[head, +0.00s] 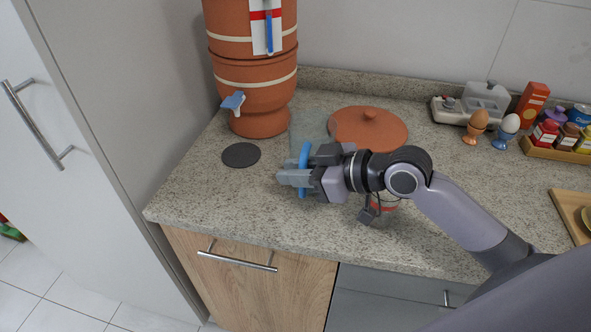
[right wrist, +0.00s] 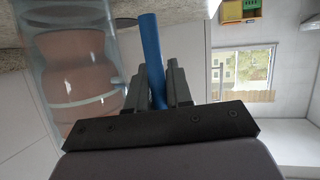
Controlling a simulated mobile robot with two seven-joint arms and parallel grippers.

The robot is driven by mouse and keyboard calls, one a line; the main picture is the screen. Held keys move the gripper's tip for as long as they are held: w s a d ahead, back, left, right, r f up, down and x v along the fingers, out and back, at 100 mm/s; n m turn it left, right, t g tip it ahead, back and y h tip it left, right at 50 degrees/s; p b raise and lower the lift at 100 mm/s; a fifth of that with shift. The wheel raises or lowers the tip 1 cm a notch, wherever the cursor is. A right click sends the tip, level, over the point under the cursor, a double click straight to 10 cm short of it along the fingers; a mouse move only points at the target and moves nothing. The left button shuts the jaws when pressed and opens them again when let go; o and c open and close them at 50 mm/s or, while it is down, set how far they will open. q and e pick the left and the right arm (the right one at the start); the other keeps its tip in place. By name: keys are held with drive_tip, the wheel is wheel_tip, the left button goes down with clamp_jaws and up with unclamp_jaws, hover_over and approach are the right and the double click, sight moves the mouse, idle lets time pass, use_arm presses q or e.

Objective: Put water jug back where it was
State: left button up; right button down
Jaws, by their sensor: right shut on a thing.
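The water jug (head: 308,124) is clear, with a blue handle (head: 303,160). My right gripper (head: 296,177) is shut on this handle, over the counter right of a dark round mat (head: 241,155). In the right wrist view the blue handle (right wrist: 151,50) stands between the fingers (right wrist: 157,85), and the clear jug wall (right wrist: 110,60) is at the left, with terracotta showing through it. I cannot tell whether the jug's base touches the counter; the gripper partly hides the jug. My left gripper is not in view.
A terracotta water filter (head: 255,75) with a blue tap (head: 233,101) stands behind the mat. A terracotta lid (head: 369,128) lies behind my right arm. A red-and-white item (head: 384,200) is partly hidden beneath the arm. Egg cups (head: 475,126) and a spice tray (head: 560,150) stand at right. The front-left counter is clear.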

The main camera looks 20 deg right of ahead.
drive_tip(key=shift+f, duration=0.1)
drive_tip(key=c, duration=1)
unclamp_jaws()
drive_tip(key=shift+s+d+r, duration=0.2)
drive_tip(key=shift+s+d, duration=0.05)
drive_tip(key=shift+b+v, duration=0.9)
drive_tip(key=shift+v, duration=4.7)
